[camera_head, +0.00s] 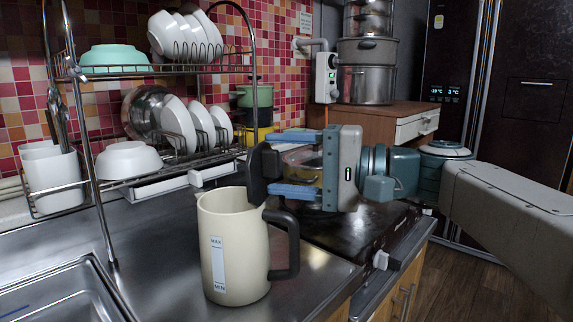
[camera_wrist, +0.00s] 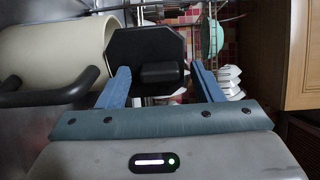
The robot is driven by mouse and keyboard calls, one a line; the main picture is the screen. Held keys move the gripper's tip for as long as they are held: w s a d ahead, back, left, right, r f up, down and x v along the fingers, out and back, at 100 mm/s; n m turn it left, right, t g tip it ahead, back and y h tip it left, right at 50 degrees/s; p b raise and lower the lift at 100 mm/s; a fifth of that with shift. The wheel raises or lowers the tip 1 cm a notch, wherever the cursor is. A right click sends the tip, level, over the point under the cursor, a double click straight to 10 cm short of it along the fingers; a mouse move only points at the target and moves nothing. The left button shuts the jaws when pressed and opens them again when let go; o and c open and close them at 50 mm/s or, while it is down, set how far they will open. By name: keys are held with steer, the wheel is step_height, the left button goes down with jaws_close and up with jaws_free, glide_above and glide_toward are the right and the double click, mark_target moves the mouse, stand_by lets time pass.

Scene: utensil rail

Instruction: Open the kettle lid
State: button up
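The cream kettle (camera_head: 233,250) stands upright on the steel counter, its dark handle (camera_head: 288,245) on the right. Its black lid (camera_head: 256,172) is raised and stands nearly upright above the rim on the handle side. In the wrist view the lid (camera_wrist: 147,50) faces the camera, with a dark raised block on it, and the kettle body (camera_wrist: 50,50) is at left. My gripper (camera_head: 271,163) is open, its two blue fingers pointing at the lid from the right. The fingertips are close to the lid; I cannot tell whether they touch it. Nothing is held between them.
A metal dish rack (camera_head: 183,68) with bowls and plates stands behind and left of the kettle. A sink (camera_head: 62,295) is at front left. A dark stovetop (camera_head: 365,228) lies beneath my gripper. Stacked pots (camera_head: 366,85) stand on a wooden cabinet behind.

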steer(key=p+v, duration=0.2)
steer(key=v, duration=1.1)
steer(key=shift+d, duration=0.45)
